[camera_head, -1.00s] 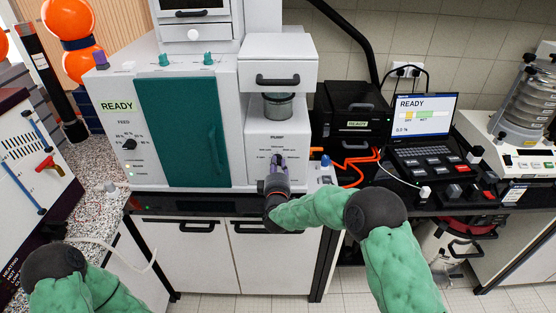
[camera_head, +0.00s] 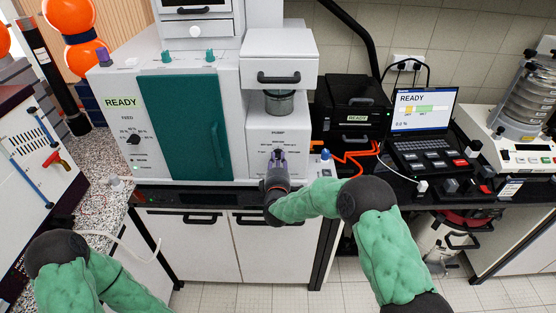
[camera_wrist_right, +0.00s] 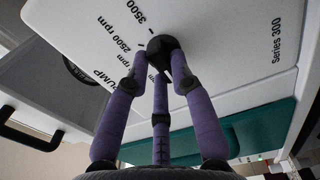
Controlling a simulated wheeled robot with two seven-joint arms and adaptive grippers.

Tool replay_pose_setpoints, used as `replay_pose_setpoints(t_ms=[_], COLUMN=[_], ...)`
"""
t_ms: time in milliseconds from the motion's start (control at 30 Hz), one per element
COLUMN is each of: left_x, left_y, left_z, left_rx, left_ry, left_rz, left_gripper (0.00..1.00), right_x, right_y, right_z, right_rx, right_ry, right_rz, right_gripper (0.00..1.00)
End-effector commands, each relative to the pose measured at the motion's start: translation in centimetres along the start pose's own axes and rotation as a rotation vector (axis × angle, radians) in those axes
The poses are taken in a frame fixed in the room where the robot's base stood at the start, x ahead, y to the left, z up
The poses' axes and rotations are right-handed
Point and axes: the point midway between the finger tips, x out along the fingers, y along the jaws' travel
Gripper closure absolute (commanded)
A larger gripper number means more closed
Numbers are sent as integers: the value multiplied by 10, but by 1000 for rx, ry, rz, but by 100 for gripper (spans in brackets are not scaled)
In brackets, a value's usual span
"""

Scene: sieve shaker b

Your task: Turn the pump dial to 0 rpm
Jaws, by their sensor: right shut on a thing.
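The pump dial is a small black round knob (camera_wrist_right: 160,44) on the pale pump panel (camera_head: 262,133), with rpm marks such as 2500 and 3500 printed around it in the right wrist view. My right gripper (camera_wrist_right: 160,68) has purple fingers closed on the knob, with the third finger below it. In the head view, my right gripper (camera_head: 278,158) is at the dial under the PUMP label and hides most of it. Which mark the dial points to cannot be told. My left arm shows at the lower left, but its gripper is out of view.
A laptop (camera_head: 420,110) and a sieve stack (camera_head: 522,95) stand at the right. Orange tubing (camera_head: 355,157) lies right of the pump.

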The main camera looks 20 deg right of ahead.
Motion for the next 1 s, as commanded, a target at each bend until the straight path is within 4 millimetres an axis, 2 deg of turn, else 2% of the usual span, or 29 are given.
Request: replay_pose_setpoints(t_ms=[233,267,333,767,867,1000], left_x=[0,0,0,0,0,0], left_y=[0,0,0,0,0,0], left_z=[0,0,0,0,0,0], left_rx=[0,0,0,0,0,0], left_ry=[0,0,0,0,0,0], left_rz=[0,0,0,0,0,0], left_gripper=[60,60,60,60,60,60], right_x=[0,0,0,-5,-16,-42], right_y=[0,0,0,0,0,0], right_z=[0,0,0,0,-1,-1], right_rx=[-2,-2,-1,0,-1,0], right_ry=[0,0,0,1,2,3], right_rz=[0,0,0,-1,-2,-1], right_gripper=[100,74,54,52,52,52])
